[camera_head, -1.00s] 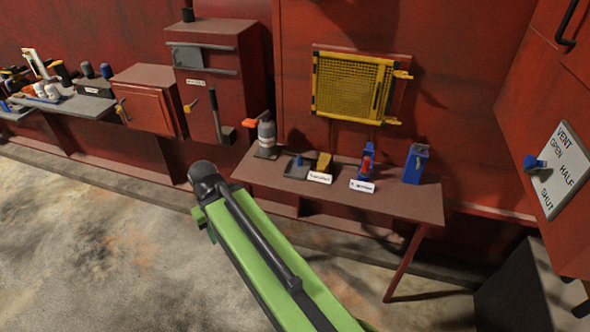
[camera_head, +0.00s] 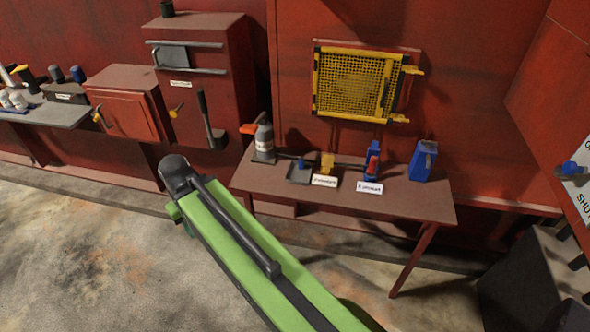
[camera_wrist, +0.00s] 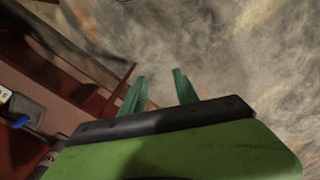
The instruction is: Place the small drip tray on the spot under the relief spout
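A small dark tray (camera_head: 291,178) lies on the left part of the reddish-brown bench (camera_head: 430,208), with a small blue part at its edge. It looks like the drip tray, but its label is unreadable. In the wrist view a dark square piece (camera_wrist: 27,108) at far left, near something blue, may be the same tray. I cannot make out a relief spout or a marked spot. My gripper (camera_wrist: 157,80) has two green fingers apart with nothing between them, over the floor and off the bench.
A grey bottle (camera_head: 264,143), a yellow block (camera_head: 327,163), a red-and-blue item (camera_head: 373,162) and a blue box (camera_head: 423,160) stand on the bench. A yellow mesh guard (camera_head: 353,85) hangs above. Cabinets line the left wall; a dark block (camera_head: 525,285) stands at right. The foreground floor is clear.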

